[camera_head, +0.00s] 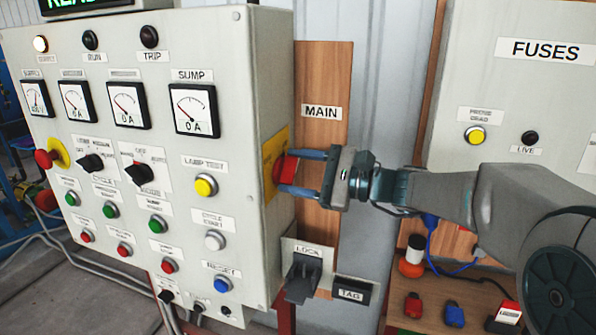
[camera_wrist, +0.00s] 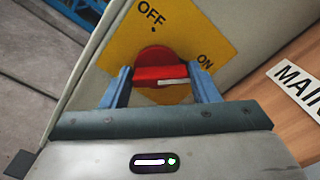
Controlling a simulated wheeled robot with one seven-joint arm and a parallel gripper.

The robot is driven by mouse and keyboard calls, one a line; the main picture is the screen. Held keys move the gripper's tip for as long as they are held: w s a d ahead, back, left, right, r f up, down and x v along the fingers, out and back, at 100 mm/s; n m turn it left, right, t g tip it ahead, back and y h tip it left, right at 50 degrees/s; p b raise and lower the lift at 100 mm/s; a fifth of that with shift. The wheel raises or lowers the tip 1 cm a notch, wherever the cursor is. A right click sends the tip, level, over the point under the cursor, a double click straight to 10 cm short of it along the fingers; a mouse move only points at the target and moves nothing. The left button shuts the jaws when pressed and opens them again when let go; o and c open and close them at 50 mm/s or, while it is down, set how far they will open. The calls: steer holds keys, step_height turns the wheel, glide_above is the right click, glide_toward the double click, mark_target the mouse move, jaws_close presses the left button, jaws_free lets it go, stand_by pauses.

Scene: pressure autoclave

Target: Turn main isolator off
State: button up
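The main isolator is a red rotary handle (camera_wrist: 148,74) on a yellow plate (camera_wrist: 188,30) marked OFF and ON. In the wrist view its pale pointer mark lies to the right, towards the ON side. In the head view the handle (camera_head: 286,170) sticks out from the right side of the grey control cabinet. My gripper (camera_wrist: 160,82) is at the handle, its blue fingers spread wide, one on each side. Any gap between fingers and handle is very small; firm contact is not clear. The gripper also shows in the head view (camera_head: 303,173).
A wooden board with a MAIN label (camera_head: 321,112) stands just behind my gripper. Below are a LOCK bracket (camera_head: 306,262) and a TAG plate (camera_head: 350,291). A FUSES box (camera_head: 520,110) is at right, above a shelf with several small items. The cabinet front (camera_head: 236,130) carries gauges and buttons.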

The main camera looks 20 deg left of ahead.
steer(key=c, duration=0.4)
steer(key=shift+o, duration=0.3)
steer(key=shift+f+b, duration=0.1)
steer(key=shift+b, duration=0.4)
steer(key=n+b, duration=0.4)
steer(key=b, duration=0.3)
steer(key=n+b, duration=0.5)
steer(key=b, duration=0.2)
steer(key=n+b, duration=0.4)
steer(key=b, duration=0.3)
steer(key=shift+s+f, duration=0.15)
steer(key=shift+s, duration=0.1)
steer(key=n+b, duration=0.4)
steer(key=shift+n, duration=0.4)
steer(key=shift+r+b, duration=0.2)
steer(key=shift+b, duration=0.1)
